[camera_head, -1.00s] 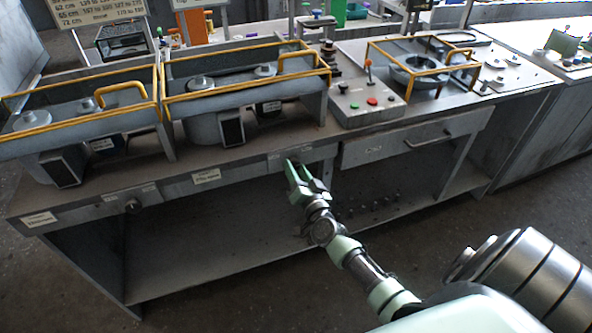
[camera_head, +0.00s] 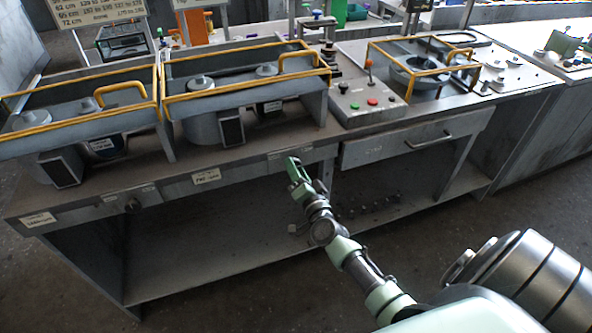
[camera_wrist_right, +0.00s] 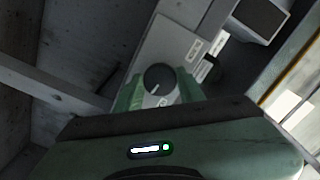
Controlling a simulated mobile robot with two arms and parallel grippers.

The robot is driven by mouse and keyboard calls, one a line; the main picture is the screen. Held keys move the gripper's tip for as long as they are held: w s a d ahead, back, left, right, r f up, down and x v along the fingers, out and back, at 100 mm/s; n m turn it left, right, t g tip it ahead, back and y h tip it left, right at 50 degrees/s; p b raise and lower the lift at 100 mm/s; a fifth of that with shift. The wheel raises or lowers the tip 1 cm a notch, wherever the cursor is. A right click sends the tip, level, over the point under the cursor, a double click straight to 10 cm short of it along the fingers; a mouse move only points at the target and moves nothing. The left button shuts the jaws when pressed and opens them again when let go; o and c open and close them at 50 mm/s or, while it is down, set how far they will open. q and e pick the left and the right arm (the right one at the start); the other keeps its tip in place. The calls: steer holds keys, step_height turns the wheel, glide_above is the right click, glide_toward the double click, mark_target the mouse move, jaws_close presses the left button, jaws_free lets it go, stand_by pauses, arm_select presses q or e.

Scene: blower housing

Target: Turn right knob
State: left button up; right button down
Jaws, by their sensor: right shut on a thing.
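The right knob (camera_wrist_right: 160,78) is round and black with a light pointer line, set in the grey front panel. In the right wrist view it sits between the two green fingers of my right gripper (camera_wrist_right: 158,90). My right gripper (camera_head: 293,164) is shut on it at the front edge of the bench. In the head view the gripper hides the knob. My left gripper is in no view.
Another black knob (camera_head: 132,205) sits further left on the same panel. The grey workbench (camera_head: 240,150) carries yellow-railed blower housings and a control box (camera_head: 365,105) with buttons. A drawer (camera_head: 420,137) is to the right. An open shelf lies below.

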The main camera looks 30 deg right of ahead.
steer(key=c, duration=0.9)
jaws_free()
steer(key=v, duration=0.7)
steer(key=shift+s, duration=0.4)
